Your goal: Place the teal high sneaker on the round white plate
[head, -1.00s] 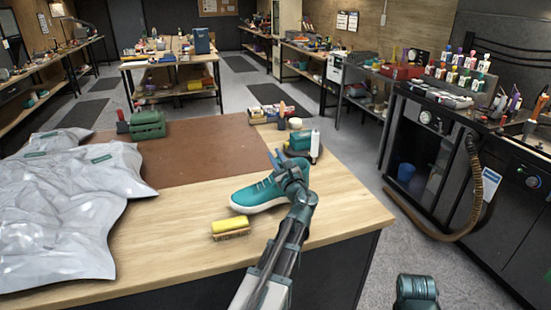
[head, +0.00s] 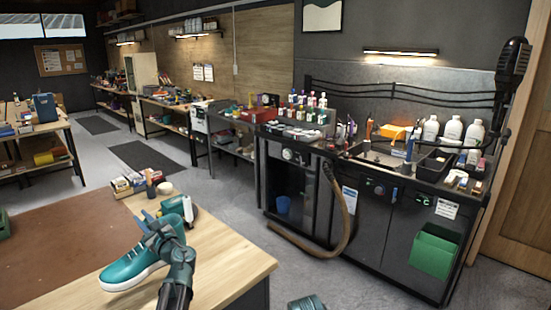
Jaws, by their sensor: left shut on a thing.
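The teal sneaker (head: 128,270) with a white sole is at the bottom left of the head view, at the wooden bench top, toe to the left. My left gripper (head: 155,228) is shut on its upper part, and the gripper and wrist hide the heel side. I cannot tell whether the sole touches the bench. I cannot make out a round white plate in this view. My right gripper is not in view; only a piece of my right arm shows at the bottom edge.
The wooden bench (head: 225,262) has bare wood right of the sneaker. A brown mat (head: 50,240) lies left. A white bottle (head: 190,211) and a teal item (head: 172,204) stand behind my gripper. A black workstation (head: 290,160) with bottles and a hose stands across the aisle.

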